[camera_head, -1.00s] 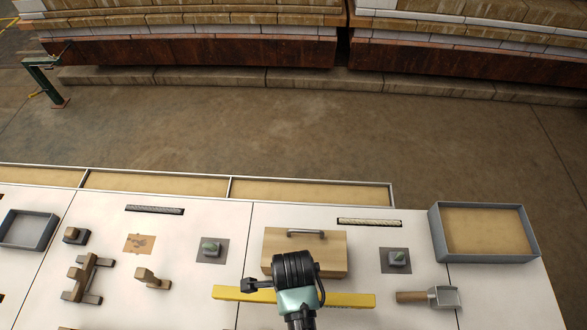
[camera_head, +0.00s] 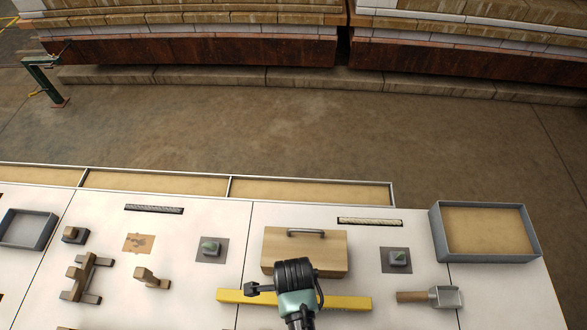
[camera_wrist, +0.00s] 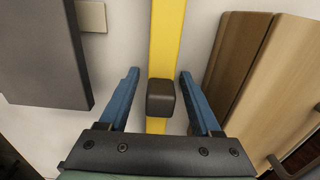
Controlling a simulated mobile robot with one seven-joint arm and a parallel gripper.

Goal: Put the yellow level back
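The yellow level (camera_head: 345,302) lies across the white table in front of the wooden box, passing beneath my wrist in the head view. In the wrist view, the yellow level (camera_wrist: 166,40) runs up the picture, with a dark block (camera_wrist: 161,98) on it. My gripper (camera_wrist: 160,82) is open. Its two blue fingers stand on either side of the level and block, with visible gaps. My wrist hides the level's middle and the fingertips in the head view.
The wooden box (camera_head: 333,252) with a metal handle stands just behind the level. A scoop (camera_head: 430,297) and a grey-rimmed tray (camera_head: 534,239) are at right. Wooden pieces (camera_head: 152,279) lie at left. A dark grey panel (camera_wrist: 45,50) is left of my fingers.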

